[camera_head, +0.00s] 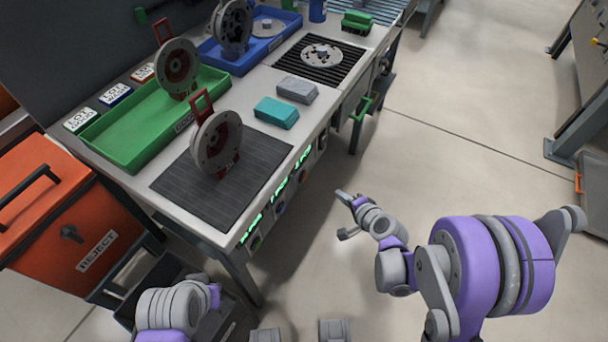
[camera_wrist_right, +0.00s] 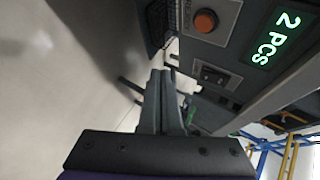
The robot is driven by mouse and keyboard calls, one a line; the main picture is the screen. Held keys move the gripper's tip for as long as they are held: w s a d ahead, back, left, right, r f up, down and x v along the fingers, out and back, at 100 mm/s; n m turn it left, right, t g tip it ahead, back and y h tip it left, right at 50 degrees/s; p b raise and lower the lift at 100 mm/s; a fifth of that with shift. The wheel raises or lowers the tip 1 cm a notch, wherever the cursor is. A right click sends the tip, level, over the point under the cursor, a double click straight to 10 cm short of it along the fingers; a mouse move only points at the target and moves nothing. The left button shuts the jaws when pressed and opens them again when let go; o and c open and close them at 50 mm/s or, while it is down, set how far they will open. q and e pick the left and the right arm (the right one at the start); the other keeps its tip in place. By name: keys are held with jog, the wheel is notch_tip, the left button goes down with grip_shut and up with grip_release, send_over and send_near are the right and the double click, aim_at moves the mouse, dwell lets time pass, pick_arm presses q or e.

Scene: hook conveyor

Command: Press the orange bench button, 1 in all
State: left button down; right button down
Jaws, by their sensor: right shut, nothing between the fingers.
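The orange button (camera_wrist_right: 205,20) is a round cap on the dark front panel of the bench, near the top of the right wrist view. A green "2 PCS" display (camera_wrist_right: 277,38) glows beside it. My right gripper (camera_wrist_right: 164,75) is shut and empty, its fingertips below and left of the button and apart from it in that picture. In the head view, my right gripper (camera_head: 344,215) hangs over the floor in front of the bench's panel.
The bench carries a green tray (camera_head: 112,153), a dark mat (camera_head: 178,188) with a round part in a red holder, a teal block (camera_head: 276,113) and a grey block (camera_head: 297,90). An orange reject bin (camera_head: 45,215) stands at left.

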jog(key=shift+s+r, duration=0.1)
jog(key=w+a, duration=0.5)
jog(key=a, duration=0.2)
jog(key=shift+a, duration=0.2)
dwell(2.2)
jog(key=shift+w+a, duration=0.2)
jog(key=shift+a, duration=0.1)
jog(key=shift+w+a, duration=0.25)
jog(key=shift+a, duration=0.15)
dwell(0.7)
jog(key=shift+d, duration=0.1)
jog(key=shift+s+d, duration=0.5)
jog(key=shift+d, duration=0.1)
jog(key=shift+d, duration=0.1)
jog(key=shift+s+d+b, duration=0.15)
jog(key=shift+s+d, duration=0.55)
jog(key=shift+d, duration=0.3)
jog(key=shift+s+d+b, duration=0.15)
jog(key=shift+s+d, duration=0.55)
jog(key=shift+d, duration=0.3)
